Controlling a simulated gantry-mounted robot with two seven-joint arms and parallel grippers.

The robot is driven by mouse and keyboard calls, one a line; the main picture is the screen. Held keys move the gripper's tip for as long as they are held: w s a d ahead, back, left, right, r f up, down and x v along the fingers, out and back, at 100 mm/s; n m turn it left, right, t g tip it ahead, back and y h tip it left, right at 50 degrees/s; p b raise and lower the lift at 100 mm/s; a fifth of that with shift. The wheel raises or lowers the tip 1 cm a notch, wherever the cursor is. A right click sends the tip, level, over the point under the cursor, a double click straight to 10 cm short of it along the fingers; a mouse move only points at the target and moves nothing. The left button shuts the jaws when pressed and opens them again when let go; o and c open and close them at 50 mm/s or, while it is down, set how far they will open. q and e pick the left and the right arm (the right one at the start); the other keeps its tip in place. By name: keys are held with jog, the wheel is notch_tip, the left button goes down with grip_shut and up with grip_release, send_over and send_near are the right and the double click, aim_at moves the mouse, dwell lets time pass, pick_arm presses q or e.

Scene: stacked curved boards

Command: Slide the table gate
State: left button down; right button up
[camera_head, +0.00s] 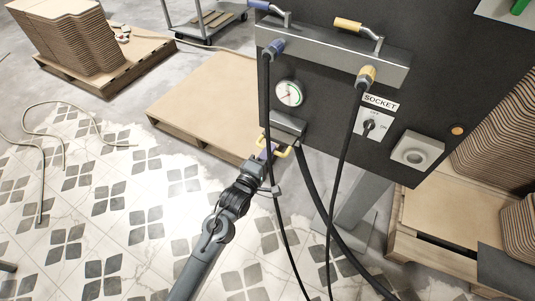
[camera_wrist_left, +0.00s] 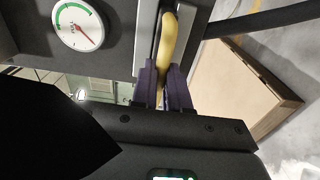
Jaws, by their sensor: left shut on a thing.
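A yellow handle (camera_head: 286,153) sits at the lower left of the dark panel (camera_head: 330,130), just below a grey metal block (camera_head: 288,124). My left gripper (camera_head: 268,151) reaches it from below and is shut on it. In the left wrist view the purple fingers (camera_wrist_left: 163,90) close around the yellow handle (camera_wrist_left: 168,40), which runs up between them, and the fingers hide its lower part. I cannot tell a separate gate from the panel. My right gripper is in neither view.
A round gauge (camera_head: 289,93) and a socket switch (camera_head: 371,125) are on the panel. Black hoses (camera_head: 343,160) hang from the valves, close to my left wrist. A wooden pallet (camera_head: 207,102) lies behind. Stacked curved boards (camera_head: 75,38) stand back left.

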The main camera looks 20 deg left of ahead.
pick_arm(q)
jog(key=shift+w+d+f, duration=0.1)
jog(key=shift+w+d, duration=0.1)
jog(key=shift+w, duration=1.25)
jog(key=c, duration=1.1)
grip_release()
jog(key=shift+s, duration=0.1)
jog(key=shift+s+a+p, duration=0.2)
jog(key=shift+s+p, duration=0.75)
jog(key=shift+s, duration=0.2)
jog(key=shift+s+a+p, duration=0.2)
jog(key=shift+s+p, duration=0.8)
jog(key=shift+s, duration=0.15)
jog(key=shift+s+a+p, duration=0.2)
jog(key=shift+s+p, duration=0.75)
jog(key=shift+s, duration=0.2)
